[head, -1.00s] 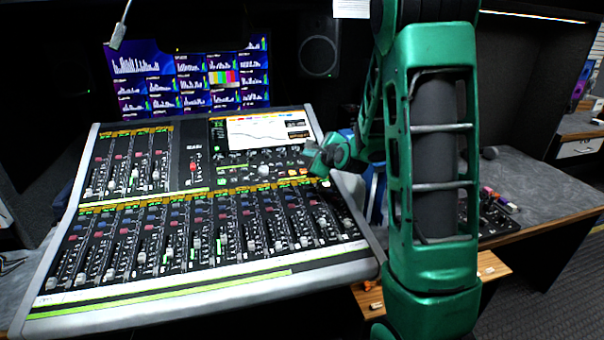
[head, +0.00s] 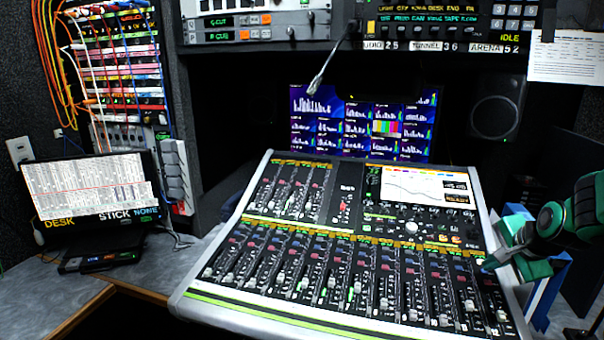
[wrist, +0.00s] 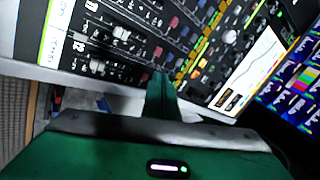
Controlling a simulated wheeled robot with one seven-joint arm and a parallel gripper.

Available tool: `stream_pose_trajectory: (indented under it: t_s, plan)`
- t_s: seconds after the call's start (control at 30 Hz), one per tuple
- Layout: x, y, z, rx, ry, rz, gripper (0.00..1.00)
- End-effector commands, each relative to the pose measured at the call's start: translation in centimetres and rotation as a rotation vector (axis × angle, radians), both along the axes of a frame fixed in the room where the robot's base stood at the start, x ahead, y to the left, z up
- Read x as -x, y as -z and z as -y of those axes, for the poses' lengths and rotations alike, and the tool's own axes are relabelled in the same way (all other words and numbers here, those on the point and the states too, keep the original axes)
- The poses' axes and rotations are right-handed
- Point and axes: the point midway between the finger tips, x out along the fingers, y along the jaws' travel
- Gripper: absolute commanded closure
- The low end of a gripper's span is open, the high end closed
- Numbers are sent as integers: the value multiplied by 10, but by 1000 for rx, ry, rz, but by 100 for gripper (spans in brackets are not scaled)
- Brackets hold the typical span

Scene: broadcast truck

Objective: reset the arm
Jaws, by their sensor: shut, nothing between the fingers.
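My gripper (head: 486,267) is at the right edge of the mixing console (head: 300,322) in the head view, with green fingers just over or beside the console's right side. Part of my green arm shows behind it at the right picture edge. In the wrist view my gripper (wrist: 160,85) appears as a narrow green finger shape pointing at the console (wrist: 100,85), with its fingers together and nothing between them. Whether the tip touches the console cannot be told.
A monitor wall (head: 365,125) and a gooseneck microphone (head: 328,70) stand behind the console. A laptop-like screen (head: 90,190) stands on the left desk. Patch cables (head: 100,50) hang at upper left. A blue and white object (head: 545,295) stands beside the console.

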Motion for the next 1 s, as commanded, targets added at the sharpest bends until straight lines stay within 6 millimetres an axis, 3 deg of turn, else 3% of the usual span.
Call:
stream_pose_trajectory:
  t_s: [0.3,0.4,0.5,0.67,1.0]
  plan:
    - [172,-5,-23,221,-520,-443,100]
    - [219,-7,-33,225,-668,-540,100]
    - [253,-10,-42,214,-778,-602,100]
    - [279,-13,-50,196,-868,-644,100]
    - [281,-13,-50,193,-878,-648,100]
